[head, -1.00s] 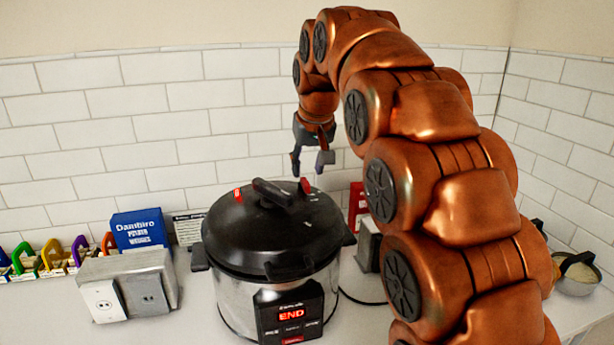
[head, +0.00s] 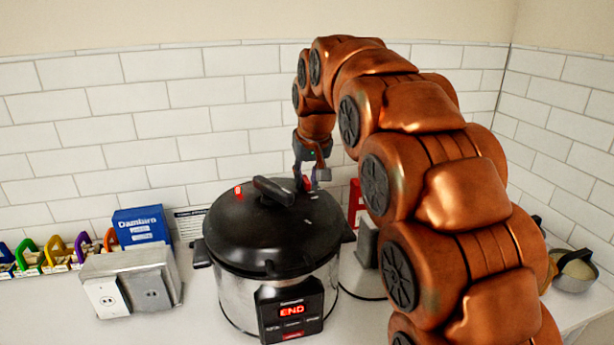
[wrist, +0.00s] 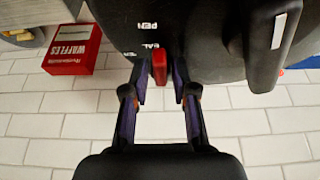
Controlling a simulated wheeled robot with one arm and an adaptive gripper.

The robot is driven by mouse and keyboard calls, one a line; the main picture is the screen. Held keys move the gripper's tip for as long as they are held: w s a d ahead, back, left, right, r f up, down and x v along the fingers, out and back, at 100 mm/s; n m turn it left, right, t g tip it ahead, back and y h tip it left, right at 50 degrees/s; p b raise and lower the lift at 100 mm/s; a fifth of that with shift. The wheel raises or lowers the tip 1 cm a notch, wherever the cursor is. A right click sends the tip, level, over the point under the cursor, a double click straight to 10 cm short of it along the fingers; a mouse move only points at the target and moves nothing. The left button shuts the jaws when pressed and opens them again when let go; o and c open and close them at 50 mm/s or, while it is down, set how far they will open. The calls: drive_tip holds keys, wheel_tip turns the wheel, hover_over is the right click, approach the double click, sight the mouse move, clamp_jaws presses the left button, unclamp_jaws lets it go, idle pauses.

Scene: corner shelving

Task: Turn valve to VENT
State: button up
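The pressure cooker (head: 265,235) stands on the counter with its black lid on; its front display reads END. The red valve (wrist: 159,67) sits at the lid's edge in the wrist view, beside white lettering (wrist: 150,46) that is partly cut off or small. It also shows as a small red spot at the back right of the lid in the head view. My gripper (wrist: 160,82) is open, with one fingertip on each side of the valve and a small gap showing on both sides. In the head view my gripper (head: 308,182) is low over the lid's back right edge.
The lid's long black handle (head: 274,191) is just left of my gripper. A red waffles box (wrist: 74,48) stands on the counter nearby. A blue box (head: 141,227) and a metal outlet box (head: 130,280) are left of the cooker. The tiled wall is close behind.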

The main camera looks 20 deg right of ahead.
clamp_jaws()
drive_tip(key=shift+d+n+b, duration=0.1)
drive_tip(key=shift+n+b, duration=0.2)
drive_tip(key=shift+b, duration=0.1)
drive_tip(key=shift+d+f+n+y+b, duration=0.15)
drive_tip(key=shift+n+y+b, duration=0.15)
drive_tip(key=shift+n+b, duration=0.25)
drive_tip(key=shift+w+d+n+y+b, duration=0.15)
drive_tip(key=shift+n+y+b, duration=0.15)
drive_tip(key=shift+n, duration=0.35)
drive_tip(key=shift+d+n+y+b, duration=0.2)
drive_tip(key=shift+n+b, duration=0.15)
drive_tip(key=shift+n, duration=0.25)
drive_tip(key=n, duration=0.1)
drive_tip(key=n+g, duration=0.1)
drive_tip(key=shift+w+d+n+y+b, duration=0.1)
drive_tip(key=shift+d+n+y+b, duration=0.2)
drive_tip(key=shift+y, duration=0.1)
drive_tip(key=shift+w+d+n+g+y, duration=0.15)
drive_tip(key=shift+n+g+y, duration=0.1)
drive_tip(key=shift+n, duration=0.5)
drive_tip(key=shift+w+d+n+g+y, duration=0.15)
drive_tip(key=shift+n+y, duration=0.1)
drive_tip(key=shift+n, duration=0.5)
drive_tip(key=shift+o, duration=1.7)
unclamp_jaws()
